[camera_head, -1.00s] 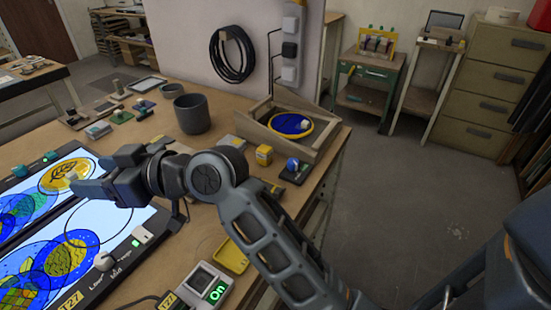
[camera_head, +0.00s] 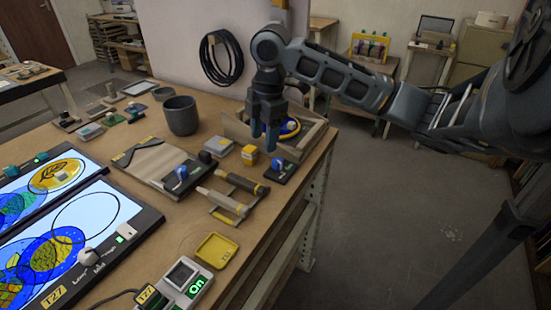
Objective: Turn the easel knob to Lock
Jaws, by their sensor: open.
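A blue knob (camera_head: 278,164) sits on a small black base beside the front of a wooden frame (camera_head: 312,138), perhaps the easel. The frame holds a blue disc with a yellow rim, partly hidden behind my gripper. A second blue knob (camera_head: 181,172) sits on a black base by a flat board (camera_head: 152,166). Label text on both bases is too small to read. My gripper (camera_head: 263,140) points down, open and empty, its fingertips above and slightly left of the first knob. I cannot tell the height gap.
A small yellow box (camera_head: 249,155) and a grey box (camera_head: 219,146) stand close left of the first knob. A dark cup (camera_head: 181,115) stands behind. The light table (camera_head: 95,210) is at left.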

